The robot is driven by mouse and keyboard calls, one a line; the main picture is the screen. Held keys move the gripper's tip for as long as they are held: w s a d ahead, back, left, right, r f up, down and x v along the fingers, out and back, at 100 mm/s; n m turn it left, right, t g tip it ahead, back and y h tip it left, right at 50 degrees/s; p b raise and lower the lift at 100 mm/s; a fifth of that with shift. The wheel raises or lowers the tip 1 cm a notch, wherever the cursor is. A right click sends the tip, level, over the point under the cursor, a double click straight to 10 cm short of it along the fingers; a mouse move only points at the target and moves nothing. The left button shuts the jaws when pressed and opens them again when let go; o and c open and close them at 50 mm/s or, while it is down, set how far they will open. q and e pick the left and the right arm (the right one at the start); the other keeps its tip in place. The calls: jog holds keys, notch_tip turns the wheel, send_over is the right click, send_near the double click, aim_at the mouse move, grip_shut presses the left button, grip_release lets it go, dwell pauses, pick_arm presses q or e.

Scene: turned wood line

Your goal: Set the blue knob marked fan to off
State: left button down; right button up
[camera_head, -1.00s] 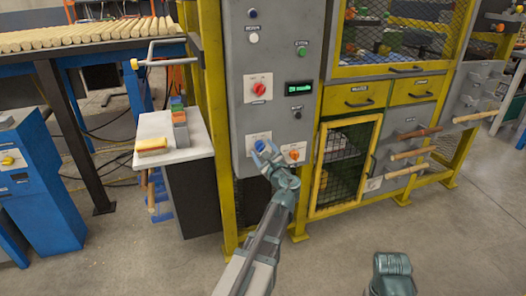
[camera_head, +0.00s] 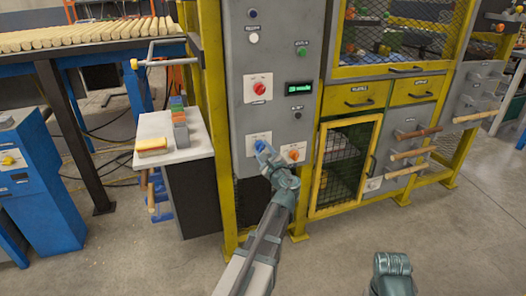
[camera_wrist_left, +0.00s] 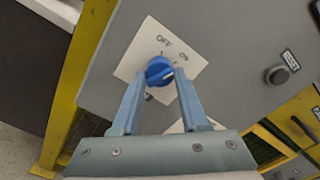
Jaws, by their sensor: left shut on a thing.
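The blue knob (camera_head: 260,145) sits on a white plate low on the grey control panel (camera_head: 268,115). In the left wrist view the blue knob (camera_wrist_left: 159,70) shows large, with OFF and ON printed on its plate (camera_wrist_left: 140,72). A pale mark on its face points right, closer to ON than to OFF. My left gripper (camera_wrist_left: 164,78) is shut on the knob, one finger on each side. In the head view the left gripper (camera_head: 264,150) partly covers the knob and plate. Part of my right arm shows at the bottom; its fingers are not visible.
An orange knob (camera_head: 294,154) is close on the right of the blue one. A red knob (camera_head: 259,88), a small green display (camera_head: 299,87) and a black button (camera_wrist_left: 277,75) are above. A yellow mesh door (camera_head: 345,165) stands right; a small table (camera_head: 185,153) stands left.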

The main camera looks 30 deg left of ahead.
pick_arm(q)
jog(key=n, duration=0.5)
jog(key=shift+n, duration=0.3)
jog(key=n, duration=0.4)
jog(key=shift+r+n, duration=0.1)
jog(key=shift+n, duration=0.6)
jog(key=shift+c, duration=2.1)
grip_release()
jog(key=v, duration=1.4)
jog(key=shift+w, duration=0.1)
